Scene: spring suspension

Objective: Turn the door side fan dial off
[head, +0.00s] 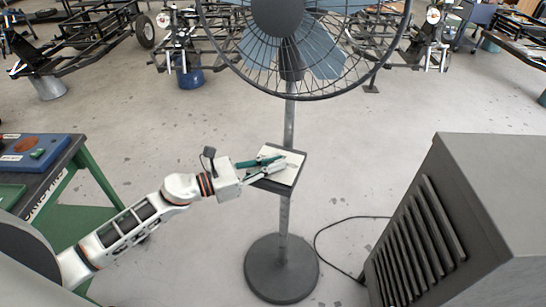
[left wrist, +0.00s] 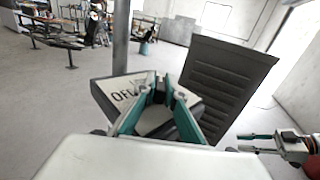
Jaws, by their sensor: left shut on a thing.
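The standing fan (head: 283,45) has a dark-framed control box with a pale face (head: 292,172) on its pole. In the left wrist view the box's pale face (left wrist: 118,84) shows the start of a printed word, "OF". My left gripper (head: 270,166) reaches over this face from the left. Its teal fingers also show in the left wrist view (left wrist: 161,92), drawn together at the face and shut on the dial. The fingers mostly hide the dial, so its pointing direction cannot be read. My right gripper (left wrist: 258,143) shows small at the right edge of the left wrist view; its opening is unclear.
A grey louvred cabinet (head: 470,190) stands right of the fan, with a black cable (head: 335,222) on the floor. The round fan base (head: 282,270) stands below the box. A green-legged workbench (head: 60,170) is at left. Vehicle frames (head: 85,40) stand behind.

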